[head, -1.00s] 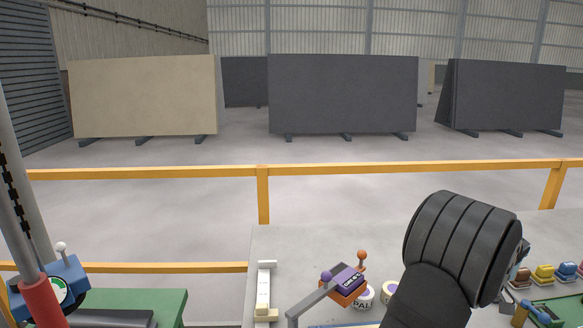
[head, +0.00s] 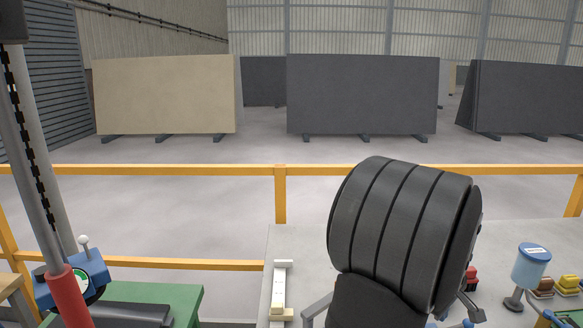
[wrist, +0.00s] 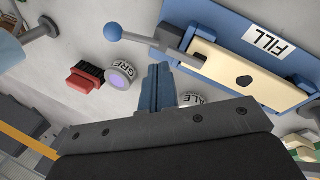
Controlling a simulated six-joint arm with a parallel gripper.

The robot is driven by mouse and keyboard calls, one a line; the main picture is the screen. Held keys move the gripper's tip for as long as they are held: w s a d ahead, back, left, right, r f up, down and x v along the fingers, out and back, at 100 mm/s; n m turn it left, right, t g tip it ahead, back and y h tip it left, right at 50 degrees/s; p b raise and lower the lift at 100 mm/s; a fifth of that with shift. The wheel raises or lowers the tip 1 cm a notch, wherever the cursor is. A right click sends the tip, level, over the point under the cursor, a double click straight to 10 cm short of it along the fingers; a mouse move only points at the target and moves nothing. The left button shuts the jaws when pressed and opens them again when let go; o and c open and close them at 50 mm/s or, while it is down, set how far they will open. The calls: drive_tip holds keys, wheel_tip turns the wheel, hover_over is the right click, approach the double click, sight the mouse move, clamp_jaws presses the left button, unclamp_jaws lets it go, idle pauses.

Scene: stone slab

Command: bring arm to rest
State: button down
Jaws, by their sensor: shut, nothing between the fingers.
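My gripper (wrist: 157,72) shows in the wrist view as two blue fingers pressed together, shut and empty. It hangs over the grey slab (wrist: 100,22), and its height above the surface is hard to judge. In the head view my dark, ribbed arm link (head: 405,230) fills the lower middle and hides the gripper.
A purple-topped pot (wrist: 121,75) and a red block (wrist: 85,77) stand left of the fingers. A blue cup on a stand (head: 530,266) is at the right. A yellow rail (head: 150,170) runs behind the slab. A green bench (head: 180,300) is at left.

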drive_tip(key=shift+s+a+f+h, duration=0.15)
drive_tip(key=shift+s+a+h, duration=0.15)
drive_tip(key=shift+a, duration=0.35)
drive_tip(key=shift+s+a+f+h, duration=0.15)
drive_tip(key=shift+a+h, duration=0.15)
drive_tip(key=shift+a, duration=0.35)
drive_tip(key=c, duration=0.9)
unclamp_jaws()
drive_tip(key=shift+c, duration=0.2)
drive_tip(key=o, duration=0.3)
drive_tip(key=shift+d+r, duration=0.1)
drive_tip(key=shift+d, duration=0.1)
drive_tip(key=o, duration=0.6)
drive_tip(key=s+d+m, duration=0.1)
drive_tip(key=d, duration=0.1)
drive_tip(key=s+d+r+m+g+y, duration=0.1)
drive_tip(key=s+d, duration=0.1)
drive_tip(key=s+d+r+m, duration=0.1)
drive_tip(key=d, duration=0.1)
drive_tip(key=shift+s+d+r+g, duration=0.2)
drive_tip(key=shift+d+g, duration=0.1)
drive_tip(key=shift+g, duration=0.1)
drive_tip(key=shift+o, duration=0.2)
drive_tip(key=s+d+r+m+y, duration=0.3)
drive_tip(key=s+d+r+m, duration=0.1)
drive_tip(key=s+d, duration=0.2)
wheel_tip(320, 180, down, 10)
drive_tip(key=shift+s+r, duration=0.2)
drive_tip(key=shift+r, duration=0.05)
drive_tip(key=shift+a+r, duration=0.1)
